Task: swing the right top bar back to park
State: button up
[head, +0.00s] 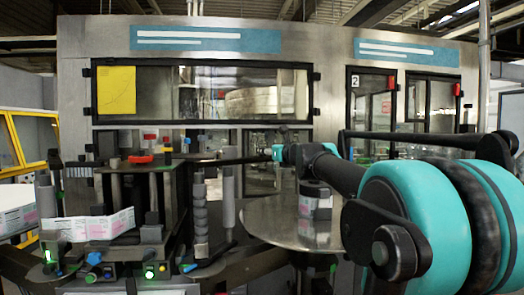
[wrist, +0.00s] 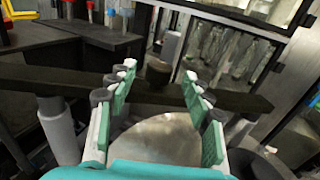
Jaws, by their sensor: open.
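A dark bar, which looks like the right top bar (wrist: 50,80), runs across the wrist view from the left edge to the right. In the head view the bar (head: 238,160) reaches toward my gripper from the left. A dark round knob (wrist: 158,72) stands at the bar, between the fingertips in the picture. My gripper (wrist: 158,78) is open, with one teal-padded finger on each side of the knob; I see no contact. In the head view my gripper (head: 278,153) is small and partly hidden by its own wrist.
A round metal plate (head: 285,222) lies below my arm, with a small labelled reel or jar (head: 315,200) on it. Stacked grey rollers (head: 200,220) stand to the left. A label strip (head: 95,226) and coloured knobs are further left. Glazed cabinet doors (head: 430,100) stand behind.

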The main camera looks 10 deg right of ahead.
jog(key=shift+x, duration=2.25)
grip_shut()
